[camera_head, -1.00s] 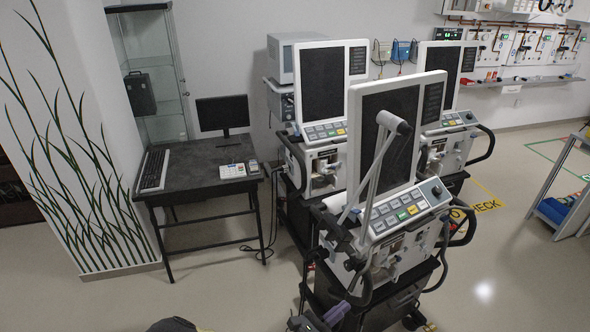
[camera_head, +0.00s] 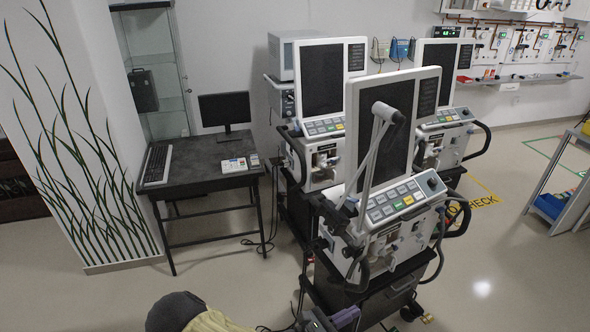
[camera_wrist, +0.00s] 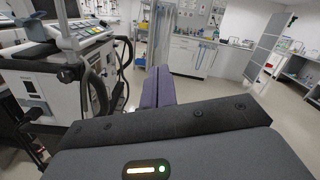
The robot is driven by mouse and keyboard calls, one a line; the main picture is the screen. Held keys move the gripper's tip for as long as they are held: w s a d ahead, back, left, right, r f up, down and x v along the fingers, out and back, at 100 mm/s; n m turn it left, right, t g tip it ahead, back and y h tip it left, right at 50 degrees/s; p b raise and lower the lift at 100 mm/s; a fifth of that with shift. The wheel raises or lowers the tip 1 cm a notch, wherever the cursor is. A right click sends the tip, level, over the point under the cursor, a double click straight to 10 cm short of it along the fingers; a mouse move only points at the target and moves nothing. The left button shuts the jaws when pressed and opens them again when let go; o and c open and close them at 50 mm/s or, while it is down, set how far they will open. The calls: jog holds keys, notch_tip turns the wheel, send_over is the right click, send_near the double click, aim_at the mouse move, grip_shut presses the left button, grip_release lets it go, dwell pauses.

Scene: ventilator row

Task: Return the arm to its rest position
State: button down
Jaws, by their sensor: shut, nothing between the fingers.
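My gripper (camera_head: 345,318) shows at the bottom edge of the head view, low in front of the nearest ventilator. In the wrist view its two purple fingers (camera_wrist: 158,87) lie side by side, shut, with nothing held between them. A dark rounded part of my arm (camera_head: 175,311) shows at the bottom of the head view, left of the gripper. The nearest ventilator (camera_head: 392,225) stands upright on its wheeled cart just beyond the gripper. In the wrist view a ventilator (camera_wrist: 65,70) is at the left, apart from the fingers.
Two more ventilators (camera_head: 325,85) (camera_head: 440,85) stand behind the nearest one. A dark desk (camera_head: 205,160) with a monitor (camera_head: 225,110) and keyboard (camera_head: 157,164) is at the left. A grey rack (camera_head: 560,185) is at the right. Floor is open between rack and ventilators.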

jog(key=s+d+r+m+g+y, duration=0.3)
jog(key=s+m+g+y, duration=0.55)
jog(key=m+g, duration=0.5)
notch_tip(320, 180, up, 12)
jog(key=w+a+m+t+y, duration=0.1)
jog(key=m+t+y, duration=0.6)
jog(key=m, duration=0.7)
jog(key=shift+w+r+t+y, duration=0.2)
jog(key=shift+w+t+y, duration=0.15)
jog(key=shift+w+y, duration=0.4)
jog(key=shift+a, duration=0.1)
jog(key=shift+s, duration=0.1)
